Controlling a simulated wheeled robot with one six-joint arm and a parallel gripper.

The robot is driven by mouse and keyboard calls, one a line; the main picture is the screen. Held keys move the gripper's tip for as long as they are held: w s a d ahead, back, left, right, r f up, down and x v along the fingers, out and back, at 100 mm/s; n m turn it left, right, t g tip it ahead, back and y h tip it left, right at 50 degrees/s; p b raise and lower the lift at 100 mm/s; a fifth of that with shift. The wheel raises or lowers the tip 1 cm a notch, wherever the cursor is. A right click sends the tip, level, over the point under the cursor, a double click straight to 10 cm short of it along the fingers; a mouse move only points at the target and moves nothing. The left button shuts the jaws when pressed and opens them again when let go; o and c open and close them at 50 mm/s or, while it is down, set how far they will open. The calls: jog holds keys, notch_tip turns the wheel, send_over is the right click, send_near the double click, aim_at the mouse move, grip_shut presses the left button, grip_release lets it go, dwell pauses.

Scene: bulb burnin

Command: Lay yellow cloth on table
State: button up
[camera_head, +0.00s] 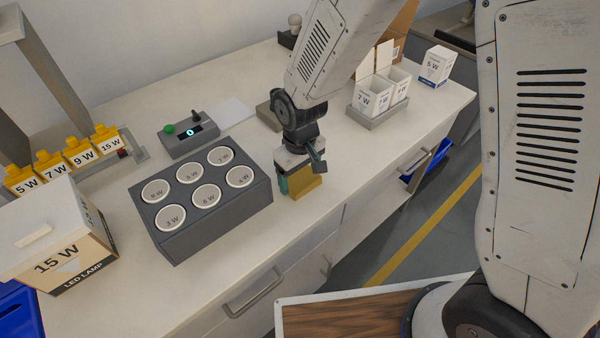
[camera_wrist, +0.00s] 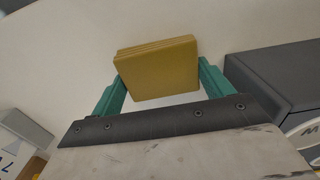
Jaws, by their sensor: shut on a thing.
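The yellow cloth (camera_wrist: 158,72) is a folded, layered square held between the two teal fingers of my gripper (camera_wrist: 163,88) in the wrist view. In the head view the yellow cloth (camera_head: 304,184) shows below my gripper (camera_head: 299,182), near the front edge of the white table (camera_head: 330,150). My gripper is shut on it. The cloth is at or just above the tabletop; I cannot tell whether it touches.
A dark block with several labelled round sockets (camera_head: 163,236) stands left of my gripper. A grey tray with white 7 W boxes (camera_head: 378,117) is to the right. A control box (camera_head: 188,138) is behind. The table between gripper and tray is clear.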

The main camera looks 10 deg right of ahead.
aim_at(300, 177)
jog(key=o, duration=0.9)
jog(key=shift+c, duration=0.2)
notch_tip(300, 177, up, 12)
jog(key=s+d+r+m, duration=0.3)
jog(key=s+d+r, duration=0.4)
jog(key=d+r, duration=0.5)
jog(key=s+d+r+m+t, duration=0.1)
jog(key=s+d+r+m, duration=0.1)
jog(key=s+d, duration=0.7)
jog(key=shift+s+d+r+m, duration=0.2)
jog(key=shift+s+m, duration=0.7)
jog(key=shift+s, duration=1.1)
